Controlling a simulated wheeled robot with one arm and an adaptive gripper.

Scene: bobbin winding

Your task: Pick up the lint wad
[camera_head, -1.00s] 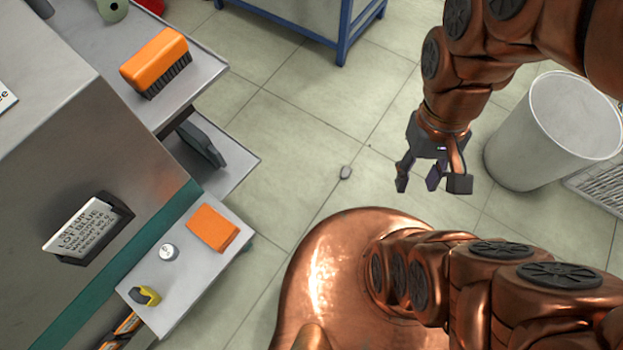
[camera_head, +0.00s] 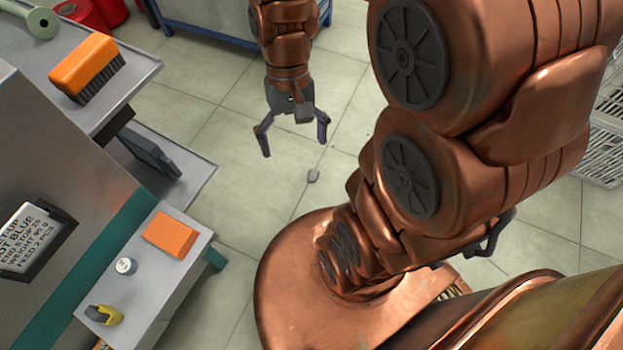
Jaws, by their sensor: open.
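A small grey lump, which looks like the lint wad (camera_head: 313,175), lies on the tiled floor near the middle of the view, just beyond my copper base. My gripper (camera_head: 295,140) is open and empty, pointing down with its fingers spread. In the picture it is just above and a little left of the wad, apart from it. Its exact height above the floor is hard to tell.
At left stand a grey machine and shelves with an orange brush (camera_head: 87,68). A small side shelf holds an orange block (camera_head: 170,235), a small round knob-like item (camera_head: 126,266) and a yellow-black item (camera_head: 103,314). A blue-framed table (camera_head: 205,20) is at the back. Floor around the wad is clear.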

